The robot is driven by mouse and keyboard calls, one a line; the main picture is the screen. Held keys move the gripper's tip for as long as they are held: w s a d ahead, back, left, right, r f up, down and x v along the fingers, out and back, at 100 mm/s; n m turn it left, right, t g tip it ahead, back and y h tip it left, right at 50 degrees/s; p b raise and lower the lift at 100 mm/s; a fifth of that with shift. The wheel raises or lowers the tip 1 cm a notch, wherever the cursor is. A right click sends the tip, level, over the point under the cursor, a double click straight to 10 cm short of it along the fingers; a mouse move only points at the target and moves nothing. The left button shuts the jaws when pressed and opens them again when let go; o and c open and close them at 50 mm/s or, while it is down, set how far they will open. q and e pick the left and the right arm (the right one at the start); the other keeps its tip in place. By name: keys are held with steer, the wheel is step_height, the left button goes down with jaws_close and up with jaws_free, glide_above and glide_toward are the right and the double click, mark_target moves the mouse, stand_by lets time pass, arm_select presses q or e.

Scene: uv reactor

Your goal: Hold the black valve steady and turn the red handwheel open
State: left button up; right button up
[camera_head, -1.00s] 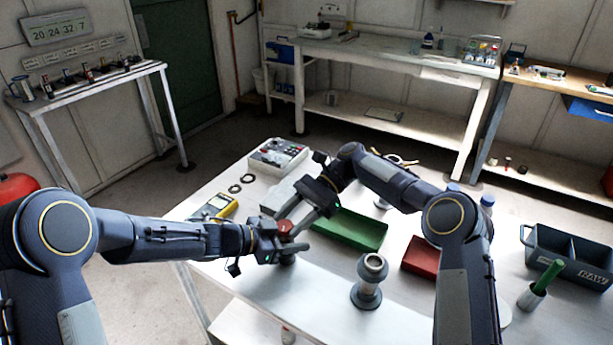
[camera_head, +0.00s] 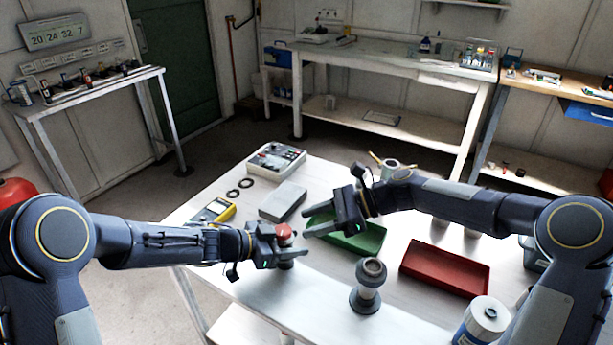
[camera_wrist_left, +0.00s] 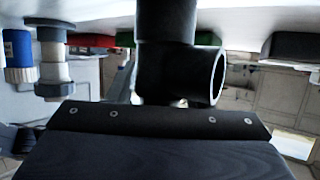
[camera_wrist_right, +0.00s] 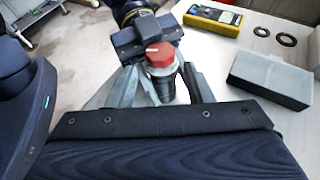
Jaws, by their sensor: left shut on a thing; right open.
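The black valve (camera_wrist_left: 180,65) fills the middle of the left wrist view, with its open side port facing right. My left gripper (camera_head: 288,252) is shut on the valve body, holding it upright at the near-left part of the table. The red handwheel (camera_head: 284,231) sits on top of the valve. It also shows in the right wrist view (camera_wrist_right: 160,54), with a small pale mark on its top. My right gripper (camera_head: 312,226) is open and empty, just right of the handwheel and apart from it. Its fingers point toward the valve.
A green tray (camera_head: 362,240) lies below and behind my right gripper, and a red tray (camera_head: 445,268) right of it. A grey box (camera_head: 283,202), yellow meter (camera_head: 213,211) and control box (camera_head: 276,160) lie behind the valve.

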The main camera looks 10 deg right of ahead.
steer(key=v, duration=0.7)
steer(key=n+g+h, duration=0.4)
steer(key=n+h, duration=0.5)
steer(key=h, duration=0.1)
glide_toward(285, 229)
steer(key=x, duration=0.8)
steer(key=shift+a+f, duration=0.15)
steer(key=shift+f, duration=0.1)
steer(key=shift+r+m+t, duration=0.2)
steer(key=shift+m+t, duration=0.1)
steer(key=shift+m, duration=0.5)
steer(key=m, duration=0.1)
steer(key=m+t, duration=0.1)
steer(key=shift+s+d+m+y, duration=0.2)
steer(key=shift+m+y, duration=0.2)
steer(key=v, duration=1.2)
steer(key=shift+o, duration=0.3)
